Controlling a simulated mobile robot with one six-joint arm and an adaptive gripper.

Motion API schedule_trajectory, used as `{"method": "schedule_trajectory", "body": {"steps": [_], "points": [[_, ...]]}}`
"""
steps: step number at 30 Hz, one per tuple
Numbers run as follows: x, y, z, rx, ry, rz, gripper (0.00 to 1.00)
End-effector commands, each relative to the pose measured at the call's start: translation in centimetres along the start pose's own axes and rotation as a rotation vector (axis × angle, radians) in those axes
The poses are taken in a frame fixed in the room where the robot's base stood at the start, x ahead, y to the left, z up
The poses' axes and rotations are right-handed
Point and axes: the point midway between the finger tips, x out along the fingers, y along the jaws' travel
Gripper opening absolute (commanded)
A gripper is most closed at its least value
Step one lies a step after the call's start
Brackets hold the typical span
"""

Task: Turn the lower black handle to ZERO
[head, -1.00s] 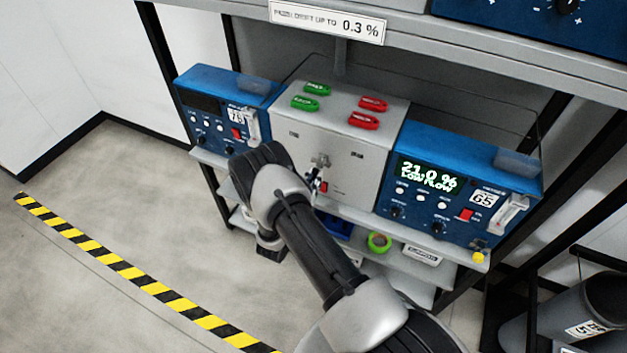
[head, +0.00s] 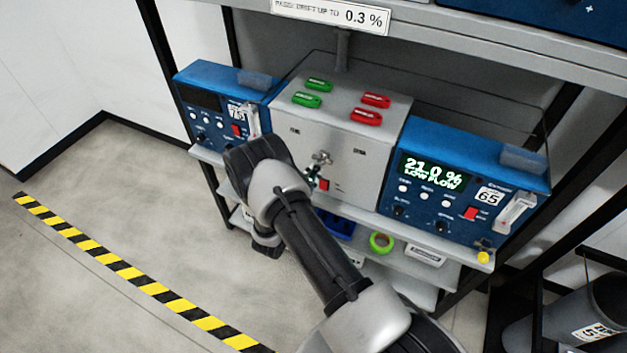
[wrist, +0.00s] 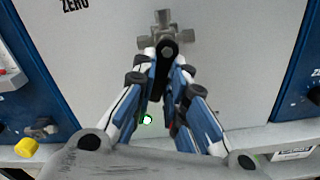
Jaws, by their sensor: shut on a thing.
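The lower black handle (wrist: 161,75) is on a metal valve fitting (wrist: 168,35) on the front of the grey box. In the wrist view it runs down from the fitting between the two fingers. My gripper (wrist: 166,64) is shut on the handle from both sides. A ZERO label (wrist: 74,4) is at the top left of the wrist view, cut by the edge. In the head view the valve fitting (head: 322,158) shows, but my arm hides most of the gripper and handle.
Blue analysers stand left (head: 215,105) and right (head: 470,180) of the grey box (head: 345,135). The right one reads 21.0 % LOW FLOW. Red and green tags lie on the box. A shelf edge (head: 390,215) runs below. Open floor is at the left.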

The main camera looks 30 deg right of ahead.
Motion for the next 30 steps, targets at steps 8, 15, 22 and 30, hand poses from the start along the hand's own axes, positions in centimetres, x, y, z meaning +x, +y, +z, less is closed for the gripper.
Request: {"method": "schedule_trajectory", "body": {"steps": [8, 15, 22, 30], "points": [[0.0, 0.7, -0.1, 0.264, 0.0, 0.0, 0.0], [0.0, 1.3, 0.1, 0.492, 0.001, 0.0, 0.0], [0.0, 1.9, 0.4, 0.711, 0.0, 0.001, 0.0], [0.0, 2.3, 0.9, 0.947, 0.001, 0.0, 0.0]]}}
